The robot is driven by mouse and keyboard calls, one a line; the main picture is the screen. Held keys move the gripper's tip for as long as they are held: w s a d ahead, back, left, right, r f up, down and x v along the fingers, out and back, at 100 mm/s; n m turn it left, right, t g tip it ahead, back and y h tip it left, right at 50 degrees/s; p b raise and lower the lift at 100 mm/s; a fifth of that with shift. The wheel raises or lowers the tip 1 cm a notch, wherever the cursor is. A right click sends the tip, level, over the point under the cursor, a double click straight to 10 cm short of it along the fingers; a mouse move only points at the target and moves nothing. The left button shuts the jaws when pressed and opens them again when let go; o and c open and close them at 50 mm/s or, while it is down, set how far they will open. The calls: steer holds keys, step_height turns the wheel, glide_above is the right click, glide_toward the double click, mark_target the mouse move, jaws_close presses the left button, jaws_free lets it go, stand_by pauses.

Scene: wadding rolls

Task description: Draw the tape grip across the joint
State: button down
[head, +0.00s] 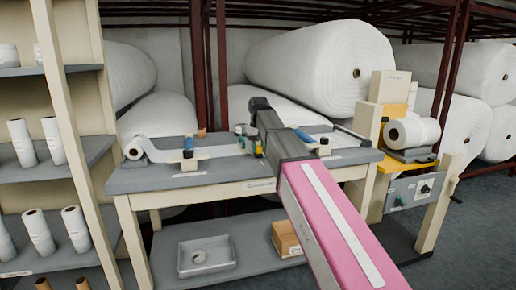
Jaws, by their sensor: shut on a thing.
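My gripper (249,143) is over the middle of the grey work table (150,181), at the left of my dark wrist. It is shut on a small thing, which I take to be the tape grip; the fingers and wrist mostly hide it. A white strip (203,152) runs across the table top from a small roll (134,151) at the left end towards my gripper. White material (345,140) also lies to the right of my wrist. The joint itself is too small and covered to make out.
A machine with a white roll (412,132) stands at the right, shelves of small rolls (22,143) at the left. Large wadding rolls (310,62) fill the rack behind. A tray (207,258) lies below.

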mark_target(259, 146)
steer(key=c, duration=0.8)
jaws_free()
steer(key=shift+s+d, duration=0.1)
steer(key=shift+s, duration=0.2)
steer(key=shift+c, duration=0.2)
steer(key=shift+w, duration=0.1)
steer(key=shift+r, duration=0.1)
steer(key=shift+r, duration=0.55)
step_height(259, 146, up, 6)
steer(key=shift+r, duration=0.1)
